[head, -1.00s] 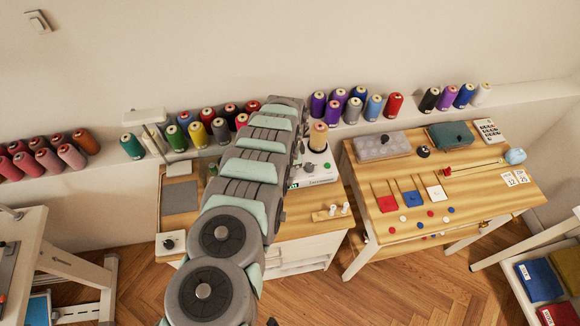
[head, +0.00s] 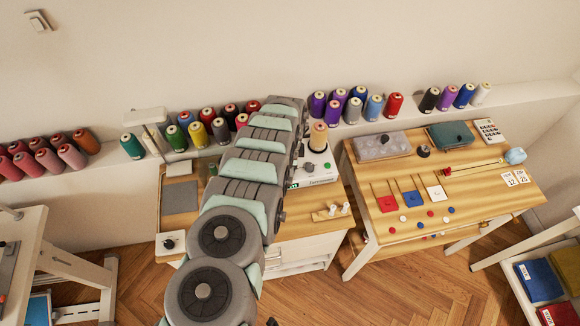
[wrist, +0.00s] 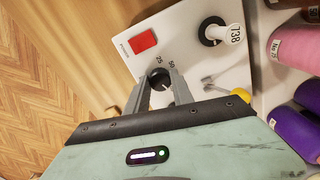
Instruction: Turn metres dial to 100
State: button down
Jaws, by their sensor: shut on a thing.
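The metres dial (wrist: 158,76) is a small black knob on a white machine panel in the wrist view, with printed marks 25 and 50 beside it. My gripper (wrist: 160,84) has its two grey fingers closed around the knob, one on each side. The fingers cover part of the dial, so its pointer and exact setting cannot be read. The white machine (head: 316,172) stands on the wooden cabinet in the head view, partly behind my arm. My gripper and the dial are hidden by the arm there.
On the panel are a red rectangle (wrist: 143,41) and a black ring with a white cylinder (wrist: 231,33) marked 138. Thread cones (wrist: 296,48) stand close on the right. A second wooden table (head: 470,185) with small parts stands to the right.

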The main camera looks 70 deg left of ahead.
jog(key=c, duration=1.1)
grip_release()
jog(key=shift+r, duration=0.1)
notch_tip(320, 180, up, 11)
jog(key=shift+f+b, duration=0.2)
jog(key=shift+b, duration=0.25)
